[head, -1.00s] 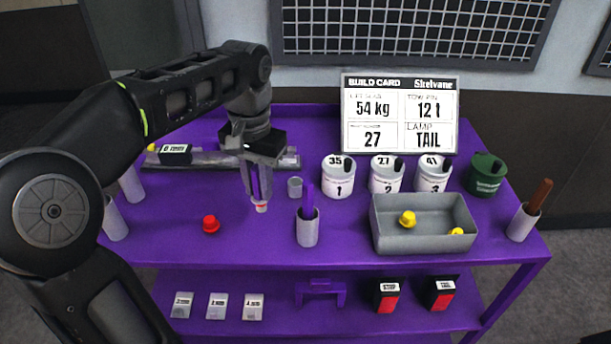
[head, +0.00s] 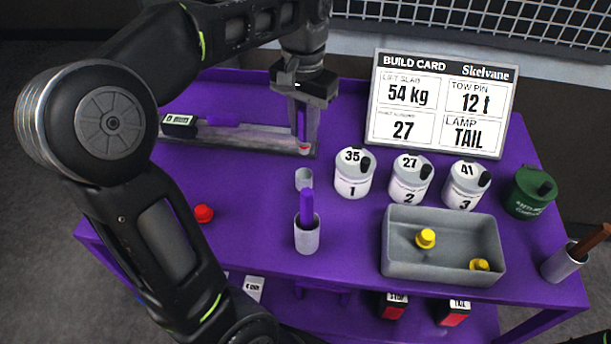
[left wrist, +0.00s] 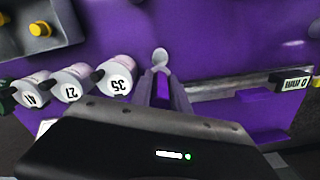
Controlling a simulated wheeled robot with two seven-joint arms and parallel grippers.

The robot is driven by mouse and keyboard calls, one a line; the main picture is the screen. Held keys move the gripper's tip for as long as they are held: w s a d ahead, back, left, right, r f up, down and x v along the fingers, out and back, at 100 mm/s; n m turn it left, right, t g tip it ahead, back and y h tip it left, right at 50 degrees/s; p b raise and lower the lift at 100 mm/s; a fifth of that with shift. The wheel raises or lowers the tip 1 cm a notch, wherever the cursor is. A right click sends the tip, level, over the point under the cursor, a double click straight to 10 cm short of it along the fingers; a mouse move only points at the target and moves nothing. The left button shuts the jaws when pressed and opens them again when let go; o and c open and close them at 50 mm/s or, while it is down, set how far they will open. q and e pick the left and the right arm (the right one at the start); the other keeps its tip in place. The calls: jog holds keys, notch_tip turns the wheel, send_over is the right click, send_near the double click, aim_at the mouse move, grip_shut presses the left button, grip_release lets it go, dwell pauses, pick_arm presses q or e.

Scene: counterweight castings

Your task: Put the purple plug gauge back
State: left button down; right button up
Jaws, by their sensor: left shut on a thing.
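My left gripper (head: 303,138) is shut on a slim purple piece that looks like the purple plug gauge (head: 302,122). It hangs upright between the fingers, with a pale, red-banded tip below them. The tip appears in front of the grey rail; its height above the table is unclear. In the left wrist view a purple strip (left wrist: 162,88) shows between the fingers. Another purple rod (head: 306,205) stands in a white cup (head: 307,237). My right gripper is out of view.
White canisters (head: 354,176) stand right of the gripper, before the build card (head: 442,105). A grey bin (head: 443,270) holds yellow knobs. The grey rail (head: 250,138) carries a "0 mm" block (head: 180,125). A red knob (head: 203,213) lies left. The table between it and the cups is clear.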

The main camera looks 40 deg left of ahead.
aim_at(304, 153)
pick_arm(q)
notch_tip(304, 153, down, 6)
dwell(0.4)
notch_tip(304, 153, down, 3)
jog(key=shift+f, duration=0.35)
jog(key=shift+f, duration=0.35)
jog(key=c, duration=1.3)
grip_release()
jog(key=shift+o, duration=0.2)
jog(key=shift+r, duration=0.2)
